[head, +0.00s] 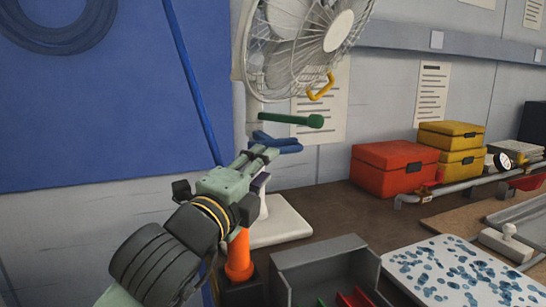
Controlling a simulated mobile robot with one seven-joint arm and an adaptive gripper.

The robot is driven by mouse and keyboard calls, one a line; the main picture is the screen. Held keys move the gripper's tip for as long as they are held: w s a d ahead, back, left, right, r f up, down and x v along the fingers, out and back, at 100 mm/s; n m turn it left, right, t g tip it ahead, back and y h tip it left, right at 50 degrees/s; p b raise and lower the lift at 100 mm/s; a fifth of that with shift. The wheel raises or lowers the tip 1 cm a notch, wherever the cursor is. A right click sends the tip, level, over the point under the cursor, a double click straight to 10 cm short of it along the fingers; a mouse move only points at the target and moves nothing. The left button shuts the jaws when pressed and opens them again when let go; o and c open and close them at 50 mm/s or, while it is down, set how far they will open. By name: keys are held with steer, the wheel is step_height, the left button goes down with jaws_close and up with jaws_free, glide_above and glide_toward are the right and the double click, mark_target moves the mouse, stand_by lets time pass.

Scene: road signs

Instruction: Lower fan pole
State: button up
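A white-caged fan (308,40) stands at the top centre, tilted, with a yellow handle (321,88) at its lower right. Below it, a green lever (292,120) and a blue lever (278,143) stick out to the right from the pole line. The lower white pole (264,206) rises from a white base (284,224) on the table. My gripper (262,154) comes from the lower left, its fingertips at the pole just below the blue lever. The fingers overlap the pole in this view, so contact and finger gap are unclear. Part of the pole is hidden behind my gripper.
A grey open bin (318,262) and an orange cone-like object (238,254) stand close below my gripper. A red box (388,168), yellow boxes (450,150) and a grey pipe (455,188) are to the right. A blue-spotted white board (460,275) lies at lower right.

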steer(key=shift+v, duration=1.65)
steer(key=shift+o, duration=0.2)
